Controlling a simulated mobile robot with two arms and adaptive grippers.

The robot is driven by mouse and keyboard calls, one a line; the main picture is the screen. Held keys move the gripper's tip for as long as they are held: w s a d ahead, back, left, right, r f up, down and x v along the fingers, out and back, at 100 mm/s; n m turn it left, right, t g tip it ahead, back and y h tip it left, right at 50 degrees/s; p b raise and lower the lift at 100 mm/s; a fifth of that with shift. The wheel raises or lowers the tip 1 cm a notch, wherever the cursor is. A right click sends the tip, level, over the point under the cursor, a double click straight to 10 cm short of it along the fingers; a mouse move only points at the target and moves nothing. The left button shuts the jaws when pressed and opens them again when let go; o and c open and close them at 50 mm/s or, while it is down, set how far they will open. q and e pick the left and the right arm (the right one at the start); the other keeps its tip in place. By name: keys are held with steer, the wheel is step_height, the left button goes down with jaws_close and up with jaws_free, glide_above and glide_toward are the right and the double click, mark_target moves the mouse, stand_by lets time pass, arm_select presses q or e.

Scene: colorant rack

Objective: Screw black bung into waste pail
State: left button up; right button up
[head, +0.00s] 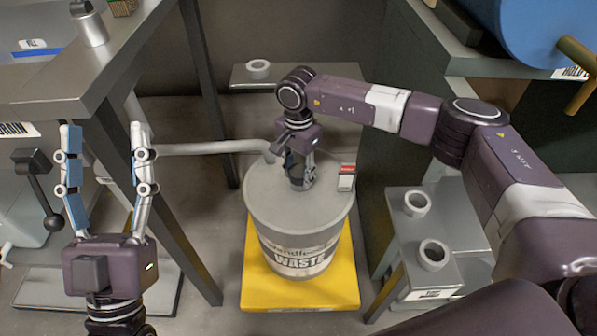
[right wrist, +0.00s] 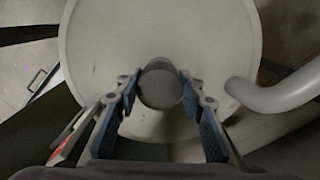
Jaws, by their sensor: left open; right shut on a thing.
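The waste pail (head: 300,235) is a pale grey drum with a "WASTE" label, upright on a yellow base (head: 258,292). My right gripper (head: 301,183) points down at the pail's top, near its middle. In the right wrist view, its fingers (right wrist: 160,90) are shut on a round, dark-grey-looking piece, which I take to be the black bung (right wrist: 160,87), over the pale pail top (right wrist: 105,50). Its underside is hidden, so I cannot tell whether it sits in an opening. My left gripper (head: 106,135) is open and empty at the left, away from the pail.
A grey pipe (head: 215,148) reaches the pail top from the left; it also shows in the right wrist view (right wrist: 280,95). Pale rings stand on a back shelf (head: 258,69) and right-hand stands (head: 433,254). A metal bench (head: 95,85) is at the left, a blue drum (head: 530,25) upper right.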

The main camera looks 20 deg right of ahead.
arm_select(q)
steer(key=shift+w+d+f+g+p, duration=0.1)
steer(key=shift+w+f+g+p, duration=0.1)
steer(key=shift+w+f+g, duration=0.45)
steer(key=shift+w+d+f+g+p, duration=0.1)
steer(key=shift+w+f+g+p, duration=0.2)
steer(key=shift+w+f, duration=0.5)
arm_select(e)
steer(key=shift+m, duration=1.2)
arm_select(q)
steer(key=shift+w+a+f+g+y, duration=0.1)
steer(key=shift+w+f+g+y, duration=0.1)
steer(key=shift+f+g, duration=0.4)
steer(key=shift+w+f+g+y, duration=0.15)
steer(key=shift+f+g+y, duration=0.1)
steer(key=shift+f, duration=0.6)
arm_select(e)
steer(key=shift+a+r+m, duration=0.2)
steer(key=shift+m, duration=0.5)
steer(key=shift+d+f+m+p, duration=0.2)
steer(key=shift+m+p, duration=0.15)
steer(key=shift+m, duration=0.35)
arm_select(q)
steer(key=shift+w+f+g, duration=0.3)
steer(key=shift+f, duration=0.3)
steer(key=shift+w+f+g, duration=0.25)
steer(key=shift+f+g, duration=0.05)
steer(key=shift+f, duration=0.25)
